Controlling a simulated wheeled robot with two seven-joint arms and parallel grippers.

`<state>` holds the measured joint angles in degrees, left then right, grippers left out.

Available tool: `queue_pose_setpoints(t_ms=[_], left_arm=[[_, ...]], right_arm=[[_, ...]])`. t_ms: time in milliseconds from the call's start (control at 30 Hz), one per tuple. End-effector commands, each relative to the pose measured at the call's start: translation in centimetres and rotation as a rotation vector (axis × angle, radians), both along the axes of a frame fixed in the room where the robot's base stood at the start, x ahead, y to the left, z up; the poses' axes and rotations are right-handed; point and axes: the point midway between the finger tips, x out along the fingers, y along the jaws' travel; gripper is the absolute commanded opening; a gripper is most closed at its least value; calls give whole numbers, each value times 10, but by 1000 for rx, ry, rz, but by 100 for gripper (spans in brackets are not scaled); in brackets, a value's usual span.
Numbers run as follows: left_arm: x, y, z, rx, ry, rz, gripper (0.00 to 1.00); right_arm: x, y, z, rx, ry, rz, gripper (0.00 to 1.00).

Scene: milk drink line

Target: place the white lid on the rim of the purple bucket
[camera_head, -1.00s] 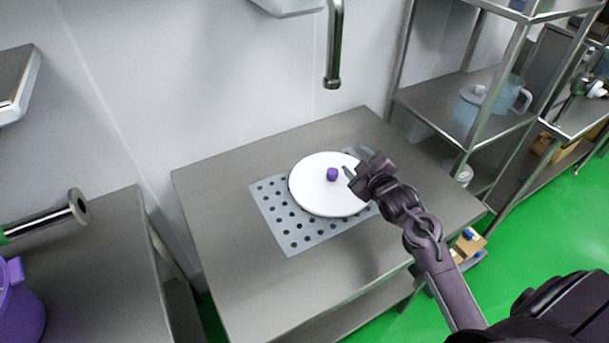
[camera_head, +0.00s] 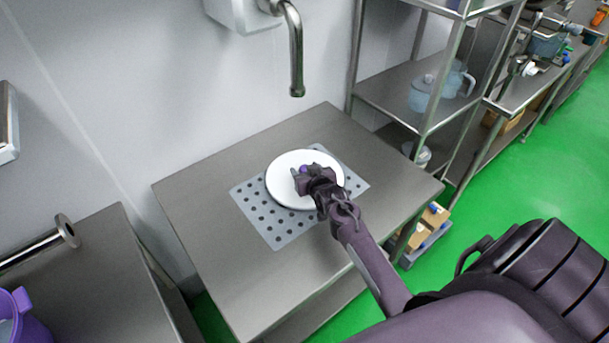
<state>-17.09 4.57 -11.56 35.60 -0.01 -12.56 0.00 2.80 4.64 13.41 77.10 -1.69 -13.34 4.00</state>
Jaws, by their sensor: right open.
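The white lid (camera_head: 288,195) is a round disc lying on a perforated metal plate on the steel table. Its small purple knob (camera_head: 303,169) is partly hidden by my right gripper. My right gripper (camera_head: 299,177) is open over the lid, with its fingers at the knob; I cannot tell whether they touch it. The purple bucket (camera_head: 22,322) stands at the lower left edge of the view on another steel table, cut off by the frame. Its open top shows in part. My left gripper is not in view.
The perforated plate (camera_head: 284,233) lies on the steel table (camera_head: 210,228), which is otherwise clear. A metal faucet (camera_head: 296,65) hangs above its back edge. A steel pipe (camera_head: 45,240) sits above the left table (camera_head: 90,275). A shelf rack (camera_head: 385,90) stands at the right.

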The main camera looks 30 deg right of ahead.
Motion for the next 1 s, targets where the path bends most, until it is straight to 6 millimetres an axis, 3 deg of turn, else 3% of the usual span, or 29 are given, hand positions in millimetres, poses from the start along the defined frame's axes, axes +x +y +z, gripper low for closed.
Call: queue_pose_setpoints(t_ms=[167, 433, 833, 1000], left_arm=[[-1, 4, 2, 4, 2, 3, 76], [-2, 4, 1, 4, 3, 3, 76], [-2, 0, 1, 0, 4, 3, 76], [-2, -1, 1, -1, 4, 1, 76]], right_arm=[[13, -3, -5, -2, -1, 1, 55], [13, -4, -6, -2, 0, 1, 55], [13, -3, -6, -2, 0, 1, 3], [13, -4, -6, -2, -1, 1, 0]])
